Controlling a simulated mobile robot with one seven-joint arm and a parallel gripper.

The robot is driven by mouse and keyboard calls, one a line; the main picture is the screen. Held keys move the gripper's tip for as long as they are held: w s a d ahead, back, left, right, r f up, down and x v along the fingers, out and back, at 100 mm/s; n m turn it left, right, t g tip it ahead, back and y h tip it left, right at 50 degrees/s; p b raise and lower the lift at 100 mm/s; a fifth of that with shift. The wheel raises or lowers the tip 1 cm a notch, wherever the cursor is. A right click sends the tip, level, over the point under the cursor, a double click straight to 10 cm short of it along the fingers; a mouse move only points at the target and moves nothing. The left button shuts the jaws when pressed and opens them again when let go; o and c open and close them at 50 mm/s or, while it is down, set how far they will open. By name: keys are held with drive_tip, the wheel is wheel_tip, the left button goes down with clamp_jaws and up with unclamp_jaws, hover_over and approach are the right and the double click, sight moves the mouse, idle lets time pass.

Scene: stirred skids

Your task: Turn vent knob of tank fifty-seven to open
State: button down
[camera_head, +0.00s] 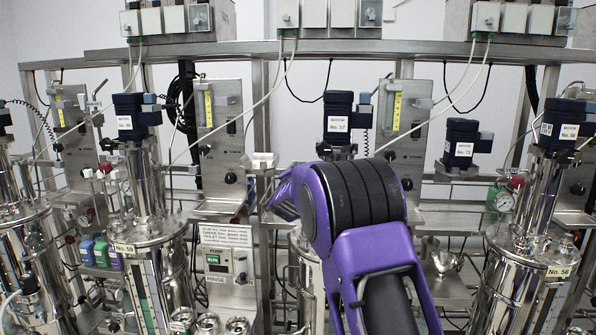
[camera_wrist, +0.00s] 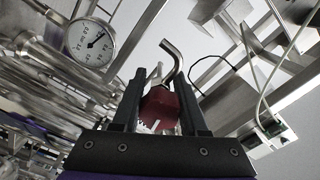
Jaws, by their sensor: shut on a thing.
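A dark blue motor labelled No. 57 (camera_head: 337,125) stands at the centre of the head view. The tank below it is mostly hidden behind my purple arm. In the wrist view a red vent knob (camera_wrist: 160,108) sits between the two dark fingers of my gripper (camera_wrist: 158,74). The fingers are shut on it, one on each side. A bent metal pipe rises behind the knob. My gripper and this knob are hidden by my arm in the head view. I cannot tell the knob's open or closed mark.
A round pressure gauge (camera_wrist: 92,42) is close to the left finger in the wrist view. Steel rack posts, panels and hanging hoses crowd the space around.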

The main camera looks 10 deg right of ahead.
drive_tip(key=shift+n, duration=0.7)
drive_tip(key=shift+c, duration=2.2)
unclamp_jaws()
drive_tip(key=b+v, duration=0.1)
drive_tip(key=v, duration=1.6)
drive_tip(key=shift+s, duration=0.25)
